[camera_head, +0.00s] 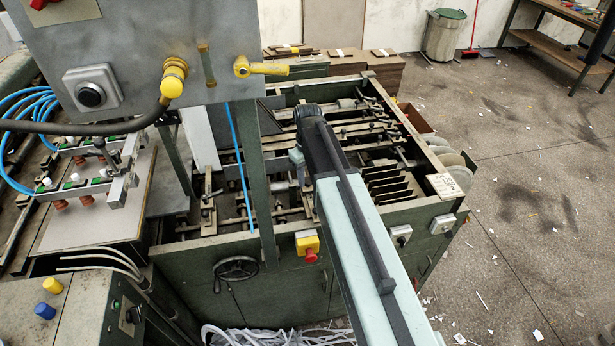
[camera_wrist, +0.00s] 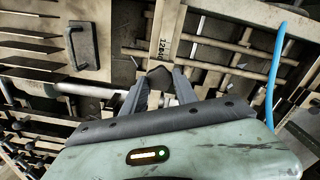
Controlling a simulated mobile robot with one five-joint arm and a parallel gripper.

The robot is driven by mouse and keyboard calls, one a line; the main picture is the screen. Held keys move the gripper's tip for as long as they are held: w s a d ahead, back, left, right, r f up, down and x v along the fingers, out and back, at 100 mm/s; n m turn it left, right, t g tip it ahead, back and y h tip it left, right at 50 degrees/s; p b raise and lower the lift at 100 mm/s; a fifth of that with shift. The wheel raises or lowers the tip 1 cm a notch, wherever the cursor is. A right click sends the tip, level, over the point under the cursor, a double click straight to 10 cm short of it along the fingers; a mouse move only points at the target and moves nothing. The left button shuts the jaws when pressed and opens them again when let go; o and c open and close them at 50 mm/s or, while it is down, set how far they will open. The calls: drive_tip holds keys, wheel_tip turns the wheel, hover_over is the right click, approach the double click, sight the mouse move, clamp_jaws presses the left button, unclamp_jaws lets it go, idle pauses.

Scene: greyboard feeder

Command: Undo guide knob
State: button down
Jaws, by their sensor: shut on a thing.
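My gripper (camera_wrist: 161,82) is shut in the wrist view, with its two grey fingers reaching down into the feeder. A dark, rounded piece, apparently the guide knob (camera_wrist: 158,73), sits between the fingertips at the lower end of a pale bar (camera_wrist: 166,40) marked with dark characters. The fingers hide much of the knob, so I cannot tell how far it is turned. In the head view my arm reaches over the feeder (camera_head: 285,250) and hides the knob and the fingertips.
A blue hose (camera_wrist: 275,75) hangs right of my gripper in the wrist view. A metal rod (camera_wrist: 85,89) and a dark handle (camera_wrist: 83,46) lie left. In the head view, a grey control panel (camera_head: 135,50) and a green post (camera_head: 262,190) stand left of my arm.

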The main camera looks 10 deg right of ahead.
sight(307, 180)
idle(0.4)
drive_tip(key=c, duration=0.9)
unclamp_jaws()
drive_tip(key=shift+c, duration=0.2)
wheel_tip(307, 180, up, 8)
drive_tip(key=p, duration=0.8)
drive_tip(key=shift+f, duration=0.1)
